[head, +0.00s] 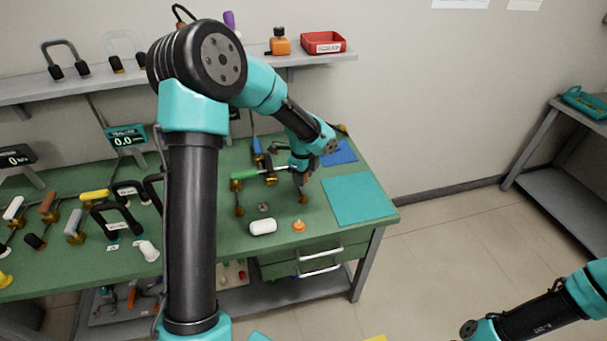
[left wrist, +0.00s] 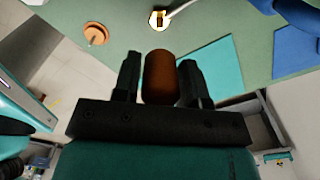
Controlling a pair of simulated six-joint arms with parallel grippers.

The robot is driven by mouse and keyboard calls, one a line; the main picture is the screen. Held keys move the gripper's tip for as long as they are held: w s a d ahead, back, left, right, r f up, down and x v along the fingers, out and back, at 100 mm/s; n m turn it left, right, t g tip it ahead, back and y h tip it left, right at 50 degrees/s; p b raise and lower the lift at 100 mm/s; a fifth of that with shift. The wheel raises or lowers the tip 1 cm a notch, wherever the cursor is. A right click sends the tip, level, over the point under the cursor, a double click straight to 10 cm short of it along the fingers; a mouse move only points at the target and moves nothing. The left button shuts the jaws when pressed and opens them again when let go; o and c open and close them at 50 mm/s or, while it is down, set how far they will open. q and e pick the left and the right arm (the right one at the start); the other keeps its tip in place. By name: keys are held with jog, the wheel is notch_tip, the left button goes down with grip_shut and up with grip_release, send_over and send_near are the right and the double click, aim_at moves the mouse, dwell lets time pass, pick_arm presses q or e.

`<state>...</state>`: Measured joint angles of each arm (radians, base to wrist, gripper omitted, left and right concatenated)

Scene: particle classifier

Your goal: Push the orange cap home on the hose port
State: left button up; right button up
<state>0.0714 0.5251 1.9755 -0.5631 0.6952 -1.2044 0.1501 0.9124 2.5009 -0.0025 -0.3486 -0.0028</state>
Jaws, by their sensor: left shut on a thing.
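My left gripper (head: 303,183) is low over the right part of the green bench. It is shut on a dull orange-brown cylinder, which I take as the orange cap (left wrist: 159,78); it stands between both fingers in the left wrist view. In the head view the cap (head: 303,198) shows small under the fingertips. A bright ring-shaped fitting with a grey stem (left wrist: 158,18) is ahead of the cap in the left wrist view, apart from it. It may be the hose port; I cannot tell for certain.
A small orange piece (head: 299,226) stands near the bench's front edge, beside a white rounded block (head: 263,227). A green-handled fitting (head: 245,174) is left of the gripper. A teal mat (head: 352,200) lies to the right, clear. A blue mat (head: 340,153) is behind.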

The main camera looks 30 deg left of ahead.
pick_arm(q)
jog(key=shift+f, duration=2.55)
jog(key=shift+f, duration=1.75)
jog(key=o, duration=1)
jog(key=shift+r, duration=0.1)
notch_tip(320, 180, up, 17)
jog(key=shift+r, duration=0.1)
dwell(0.5)
